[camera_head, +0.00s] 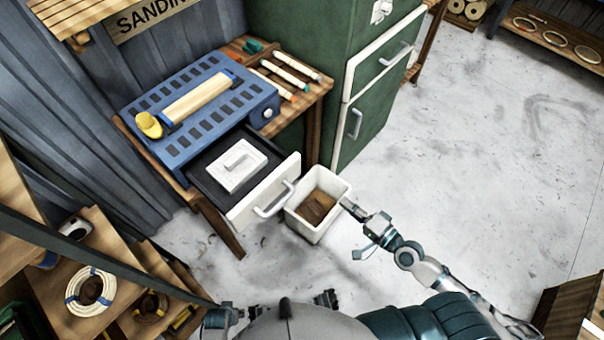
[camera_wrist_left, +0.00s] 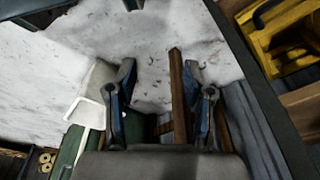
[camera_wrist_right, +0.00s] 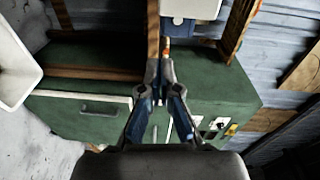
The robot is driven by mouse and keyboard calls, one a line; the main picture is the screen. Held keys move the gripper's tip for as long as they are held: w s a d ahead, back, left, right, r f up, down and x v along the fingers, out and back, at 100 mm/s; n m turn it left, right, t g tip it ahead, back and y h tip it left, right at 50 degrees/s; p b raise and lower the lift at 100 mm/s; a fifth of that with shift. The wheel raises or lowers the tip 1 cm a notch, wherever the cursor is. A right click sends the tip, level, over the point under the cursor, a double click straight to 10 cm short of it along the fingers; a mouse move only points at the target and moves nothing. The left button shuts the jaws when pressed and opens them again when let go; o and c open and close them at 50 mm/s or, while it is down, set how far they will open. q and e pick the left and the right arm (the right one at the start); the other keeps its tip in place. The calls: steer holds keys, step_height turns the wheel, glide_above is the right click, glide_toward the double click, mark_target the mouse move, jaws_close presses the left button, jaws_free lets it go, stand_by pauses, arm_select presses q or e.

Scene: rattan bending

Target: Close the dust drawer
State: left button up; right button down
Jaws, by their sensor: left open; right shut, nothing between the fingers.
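The dust drawer (camera_head: 246,205) has a white front and a grey handle. It is pulled out of the table under the blue sanding unit (camera_head: 214,113). A white lidded piece with a handle (camera_head: 232,174) sits in its dark inside. My right gripper (camera_head: 348,206) is shut and empty, right of the drawer front and apart from it, at the white bin's right edge. In the right wrist view, its fingers (camera_wrist_right: 161,72) are together, with the green cabinet behind. My left gripper (camera_wrist_left: 158,76) is open and empty in the left wrist view; a brown wooden leg shows beyond its fingers.
The white bin (camera_head: 303,222) with brown contents stands on the floor just right of the drawer front. A green cabinet (camera_head: 372,120) stands behind it. Wooden shelves with a rattan coil (camera_head: 90,291) are at lower left.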

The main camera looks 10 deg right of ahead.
step_height(320, 180, up, 3)
steer(key=s+a+y, duration=0.1)
steer(key=a, duration=0.1)
steer(key=p, duration=0.4)
glide_toward(298, 170)
steer(key=p+x, duration=0.1)
steer(key=x, duration=0.2)
steer(key=p+x, duration=0.2)
steer(key=x, duration=0.1)
steer(key=shift+w+a+r, duration=0.15)
steer(key=shift+w+r, duration=0.05)
steer(key=shift+r, duration=0.05)
arm_select(q)
steer(key=s+a+f, duration=0.1)
steer(key=s+f, duration=1)
steer(key=shift+s+a+f+g, duration=0.2)
steer(key=shift+s+a+g, duration=0.15)
steer(key=shift+a+g, duration=0.05)
arm_select(e)
steer(key=shift+w+a+f, duration=0.1)
steer(key=shift+w+a, duration=0.05)
steer(key=shift+w, duration=0.2)
steer(key=shift+a, duration=0.15)
